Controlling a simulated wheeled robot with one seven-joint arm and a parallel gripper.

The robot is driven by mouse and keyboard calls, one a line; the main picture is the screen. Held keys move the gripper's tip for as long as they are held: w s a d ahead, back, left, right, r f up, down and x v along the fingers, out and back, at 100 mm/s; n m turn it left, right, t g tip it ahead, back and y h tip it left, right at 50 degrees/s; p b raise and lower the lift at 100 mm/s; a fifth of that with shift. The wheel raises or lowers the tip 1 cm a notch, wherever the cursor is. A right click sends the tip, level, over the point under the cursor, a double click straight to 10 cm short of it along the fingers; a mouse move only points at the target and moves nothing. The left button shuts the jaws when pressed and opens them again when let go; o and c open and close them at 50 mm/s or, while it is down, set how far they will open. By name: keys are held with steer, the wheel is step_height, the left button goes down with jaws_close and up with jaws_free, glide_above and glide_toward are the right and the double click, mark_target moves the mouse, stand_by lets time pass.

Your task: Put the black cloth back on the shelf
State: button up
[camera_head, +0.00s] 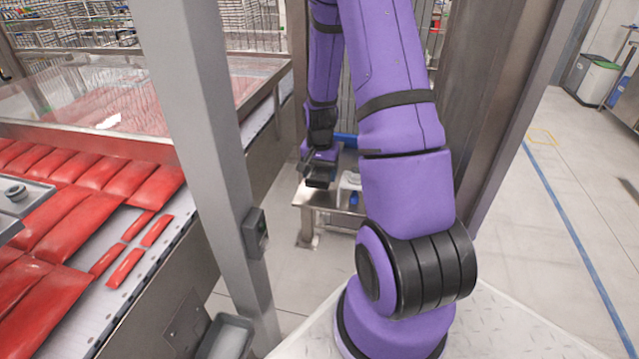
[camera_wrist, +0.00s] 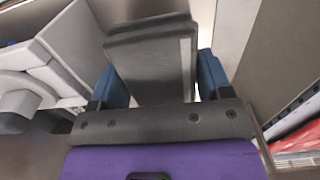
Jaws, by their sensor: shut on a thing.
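The black cloth (camera_wrist: 150,60) shows in the wrist view as a dark grey, folded flat piece with a lighter strip along its right side. My gripper (camera_wrist: 158,85) is shut on it, with a blue finger on each side of the cloth. In the head view my gripper (camera_head: 318,180) is beyond the grey post, above or beside a small metal shelf (camera_head: 322,196). The dark cloth is too small there to tell clearly from the gripper. I cannot tell whether the cloth touches the shelf.
A grey upright post (camera_head: 205,120) stands left of my arm. A conveyor with red packs (camera_head: 80,210) runs along the left. A white object (camera_head: 350,180) and a blue one (camera_head: 354,198) are by the shelf. The floor at right (camera_head: 540,220) is clear.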

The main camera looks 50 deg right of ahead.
steer(key=shift+f, duration=1.95)
steer(key=shift+f, duration=0.1)
steer(key=o, duration=1)
steer(key=shift+c, duration=0.2)
